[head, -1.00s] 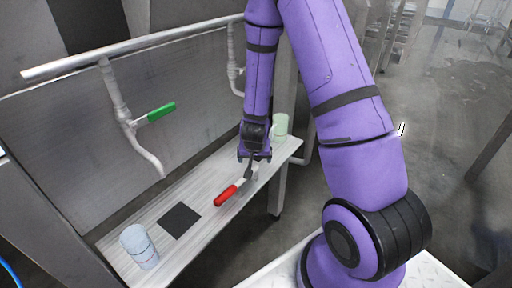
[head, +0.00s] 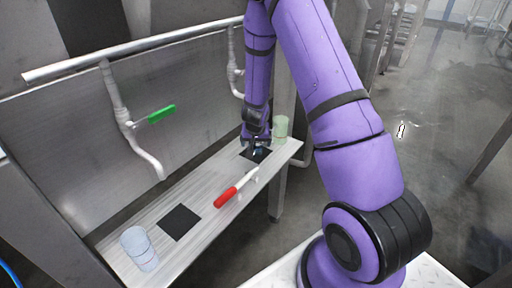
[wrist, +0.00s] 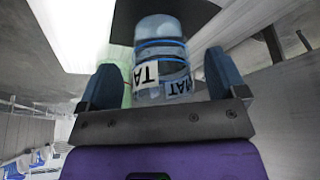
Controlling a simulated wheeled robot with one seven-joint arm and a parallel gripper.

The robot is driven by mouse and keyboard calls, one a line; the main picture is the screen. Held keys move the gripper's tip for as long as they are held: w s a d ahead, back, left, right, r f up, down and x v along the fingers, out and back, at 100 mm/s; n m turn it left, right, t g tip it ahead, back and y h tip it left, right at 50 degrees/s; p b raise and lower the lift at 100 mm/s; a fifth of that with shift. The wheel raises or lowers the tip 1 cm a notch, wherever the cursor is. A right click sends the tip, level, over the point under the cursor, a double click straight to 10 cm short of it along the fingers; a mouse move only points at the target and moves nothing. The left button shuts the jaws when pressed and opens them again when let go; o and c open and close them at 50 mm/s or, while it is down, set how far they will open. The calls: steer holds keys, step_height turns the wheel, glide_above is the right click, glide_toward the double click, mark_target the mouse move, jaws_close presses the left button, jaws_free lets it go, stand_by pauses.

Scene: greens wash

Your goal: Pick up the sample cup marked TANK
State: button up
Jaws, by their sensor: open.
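A clear bluish cup (wrist: 160,50) with blue bands stands between my gripper's fingers in the wrist view. Its white labels show part of the lettering, "TA" and "MAT". My gripper (wrist: 163,78) is open, with one dark blue finger on each side of the cup; I cannot tell whether they touch it. In the head view my gripper (head: 256,145) is low over the far end of the bench, at a black square (head: 247,154), and mostly hides the cup there.
A pale green cup (head: 281,127) stands close to the right of my gripper. A red-handled tool (head: 227,197) lies mid-bench. A second black square (head: 179,221) and a pale blue cup (head: 139,248) are at the near end. A pipe with a green-handled valve (head: 155,115) runs behind the bench (head: 205,190).

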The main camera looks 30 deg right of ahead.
steer(key=shift+w+d, duration=0.35)
steer(key=shift+w, duration=0.15)
steer(key=shift+w+d+f, duration=0.1)
steer(key=shift+f, duration=0.45)
steer(key=c, duration=1.1)
steer(key=shift+o, duration=0.2)
steer(key=shift+r, duration=0.15)
